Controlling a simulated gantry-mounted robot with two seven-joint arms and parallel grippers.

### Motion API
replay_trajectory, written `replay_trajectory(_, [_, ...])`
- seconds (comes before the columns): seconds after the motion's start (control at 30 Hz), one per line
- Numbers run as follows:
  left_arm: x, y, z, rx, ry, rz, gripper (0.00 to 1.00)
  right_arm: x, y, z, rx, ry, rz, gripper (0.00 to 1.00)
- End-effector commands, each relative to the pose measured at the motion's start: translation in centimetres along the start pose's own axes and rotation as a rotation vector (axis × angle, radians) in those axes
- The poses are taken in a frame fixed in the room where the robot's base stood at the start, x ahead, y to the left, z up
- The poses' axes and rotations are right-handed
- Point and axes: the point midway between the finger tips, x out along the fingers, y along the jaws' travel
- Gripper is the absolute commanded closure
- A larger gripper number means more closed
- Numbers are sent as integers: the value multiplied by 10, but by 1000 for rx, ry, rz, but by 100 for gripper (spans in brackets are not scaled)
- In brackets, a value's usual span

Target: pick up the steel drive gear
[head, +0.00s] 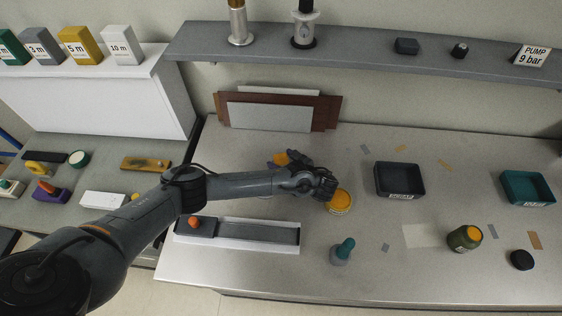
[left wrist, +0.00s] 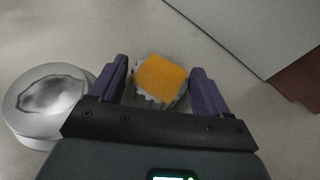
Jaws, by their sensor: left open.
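The steel drive gear (left wrist: 160,80) shows in the left wrist view as a toothed grey piece with a flat orange top. It stands between the two purple fingers of my left gripper (left wrist: 162,87), with a gap at either side. In the head view the left gripper (head: 285,159) is low over the counter near the back boards, and the gear's orange patch is partly hidden there by the gripper. The left gripper is open, and the gear is not clamped. My right gripper is in neither view.
A round tin (head: 340,202) with orange on top is close beside my left wrist. A grey bin (head: 400,180) stands to the right. Brown boards (head: 328,112) lean at the back. A long white tray (head: 250,247) and a teal-topped piece (head: 343,252) lie in front.

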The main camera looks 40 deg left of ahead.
Motion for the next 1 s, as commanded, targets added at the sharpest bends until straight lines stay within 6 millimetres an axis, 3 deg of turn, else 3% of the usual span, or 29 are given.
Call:
replay_trajectory(0.07, [0,0,0,0,0,0,23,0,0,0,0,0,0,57])
replay_trajectory(0.5, [0,0,0,-1,0,0,90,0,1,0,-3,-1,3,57])
replay_trajectory(1.0, [-5,-1,11,-4,1,0,91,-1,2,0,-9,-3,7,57])
